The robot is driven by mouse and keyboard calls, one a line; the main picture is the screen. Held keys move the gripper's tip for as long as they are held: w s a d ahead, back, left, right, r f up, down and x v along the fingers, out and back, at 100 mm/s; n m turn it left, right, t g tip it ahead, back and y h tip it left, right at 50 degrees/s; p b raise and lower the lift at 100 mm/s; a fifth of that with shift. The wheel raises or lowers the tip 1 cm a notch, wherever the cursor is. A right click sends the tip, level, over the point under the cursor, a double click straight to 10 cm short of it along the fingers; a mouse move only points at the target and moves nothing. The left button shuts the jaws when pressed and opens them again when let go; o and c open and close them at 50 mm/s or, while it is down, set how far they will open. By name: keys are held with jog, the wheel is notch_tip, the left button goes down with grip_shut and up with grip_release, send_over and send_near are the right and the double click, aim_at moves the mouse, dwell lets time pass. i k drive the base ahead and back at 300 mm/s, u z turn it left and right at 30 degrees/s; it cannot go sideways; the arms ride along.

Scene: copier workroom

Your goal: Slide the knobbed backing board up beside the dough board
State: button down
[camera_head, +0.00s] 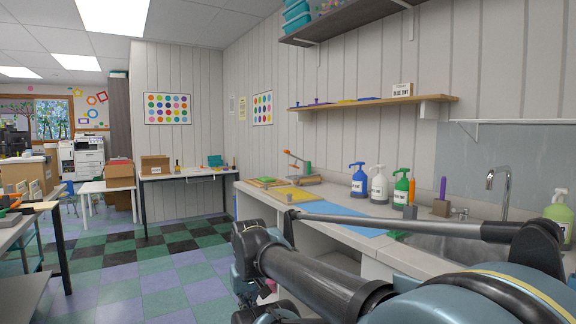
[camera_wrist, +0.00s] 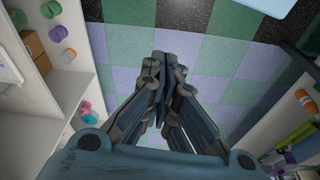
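In the head view a yellow board (camera_head: 300,193) lies flat on the long counter on the right, with a small grey knob (camera_head: 289,198) near its front edge. A flat blue sheet or board (camera_head: 352,219) lies nearer me on the same counter, partly hidden by my arm. Smaller green and tan boards (camera_head: 264,182) lie at the far end. I cannot tell for certain which piece is the backing board and which the dough board. My gripper (camera_wrist: 166,62) shows in the wrist view, its fingers together and empty, above the tiled floor and away from the boards.
Blue, white and green pump bottles (camera_head: 379,184) stand along the counter's back, near a tap (camera_head: 497,184) and sink. An orange-handled tool (camera_head: 294,160) stands behind the yellow board. Checkered floor (camera_head: 150,262) is open to the left. Shelves with cups and rolls flank my gripper in the wrist view.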

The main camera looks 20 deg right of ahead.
aim_at(289, 196)
jog(key=u, duration=0.25)
jog(key=i, duration=1.15)
jog(key=z, duration=0.1)
